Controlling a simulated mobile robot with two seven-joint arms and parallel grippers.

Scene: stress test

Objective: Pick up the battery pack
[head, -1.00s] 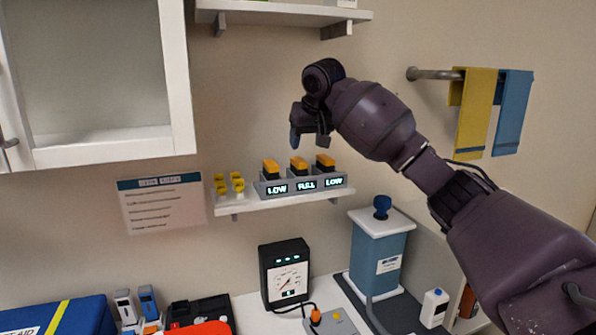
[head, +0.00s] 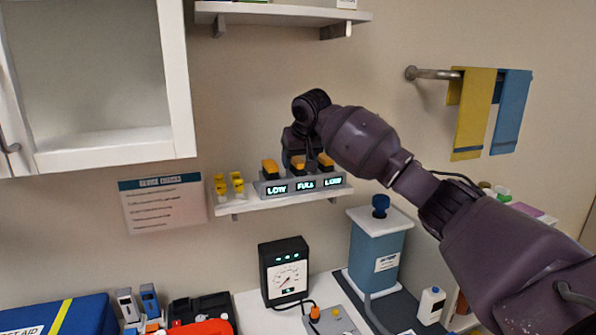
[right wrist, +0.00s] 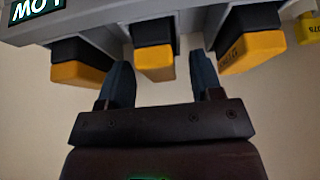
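Three battery packs with yellow tops and dark lower parts sit in a row in a grey charger (head: 262,189) on the wall shelf. They are the left pack (head: 270,166), the middle pack (head: 298,162) and the right pack (head: 326,160). The displays below read LOW, FULL and LOW. My right gripper (head: 299,153) is above the middle pack, pointing down. In the right wrist view, its open fingers (right wrist: 160,75) stand on either side of the middle pack (right wrist: 154,62), with gaps visible. My left gripper is out of view.
Small yellow items (head: 238,184) stand left of the charger on the shelf (head: 250,205). An upper shelf (head: 283,14) hangs above, and an open-looking white cabinet (head: 105,146) is at left. A gauge (head: 286,275) and a blue box (head: 378,250) stand below.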

